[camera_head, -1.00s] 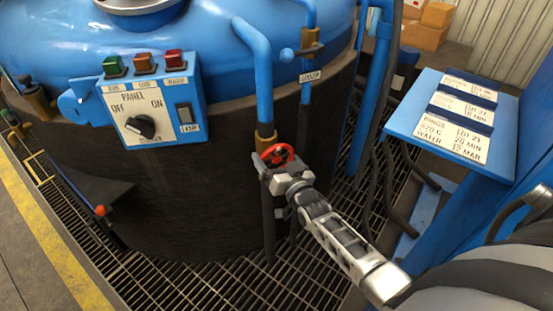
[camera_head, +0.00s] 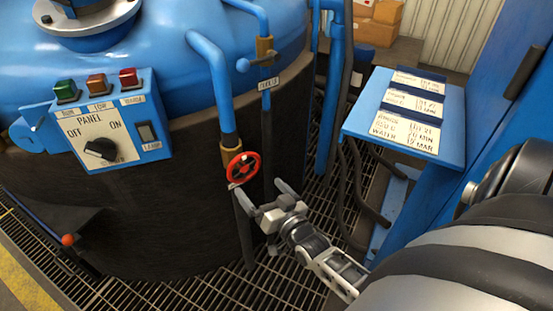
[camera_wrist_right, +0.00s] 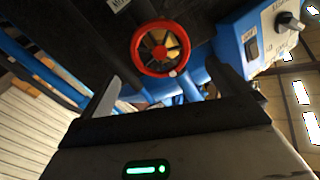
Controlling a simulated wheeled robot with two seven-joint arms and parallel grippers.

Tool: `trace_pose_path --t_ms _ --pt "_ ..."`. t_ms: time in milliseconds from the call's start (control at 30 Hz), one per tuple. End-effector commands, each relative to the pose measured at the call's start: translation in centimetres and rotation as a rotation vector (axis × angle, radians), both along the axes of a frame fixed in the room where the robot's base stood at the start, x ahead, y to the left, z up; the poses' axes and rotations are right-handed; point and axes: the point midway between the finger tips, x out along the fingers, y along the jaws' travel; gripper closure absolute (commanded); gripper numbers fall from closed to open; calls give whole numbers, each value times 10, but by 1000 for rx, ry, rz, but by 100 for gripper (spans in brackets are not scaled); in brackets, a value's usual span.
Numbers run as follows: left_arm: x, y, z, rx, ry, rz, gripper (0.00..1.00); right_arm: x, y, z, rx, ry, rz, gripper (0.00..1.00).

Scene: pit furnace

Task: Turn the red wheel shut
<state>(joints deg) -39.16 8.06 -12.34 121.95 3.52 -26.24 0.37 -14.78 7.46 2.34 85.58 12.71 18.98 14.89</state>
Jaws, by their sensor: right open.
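The red wheel (camera_head: 243,168) is a small spoked handwheel on the brass valve at the foot of a blue pipe, in front of the dark vessel wall. In the right wrist view the red wheel (camera_wrist_right: 160,48) shows face-on, above and between the fingers. My right gripper (camera_head: 264,195) is open and empty, just below and to the right of the wheel and apart from it. Its two fingers also show in the right wrist view (camera_wrist_right: 168,88). My left gripper is not in view.
A control panel (camera_head: 108,125) with a black knob and coloured buttons is on the vessel at left. A blue stand (camera_head: 455,125) with labels is at right. Another valve (camera_head: 265,52) sits on a pipe behind the wheel. Dark hoses (camera_head: 352,200) hang over the floor grating.

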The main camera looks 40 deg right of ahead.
Motion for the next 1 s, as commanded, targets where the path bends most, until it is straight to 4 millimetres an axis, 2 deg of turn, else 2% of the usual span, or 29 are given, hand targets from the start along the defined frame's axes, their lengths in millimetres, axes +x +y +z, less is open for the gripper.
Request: trace_pose_path --t_ms 33,100,333,1000 --pt "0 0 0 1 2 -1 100 -14 1 0 1 3 -1 0" --pt "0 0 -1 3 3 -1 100 -28 2 -1 1 3 -1 0" --pt "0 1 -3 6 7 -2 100 -56 4 0 2 -1 -1 0" --pt "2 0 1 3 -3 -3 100 -61 6 0 1 1 1 0"
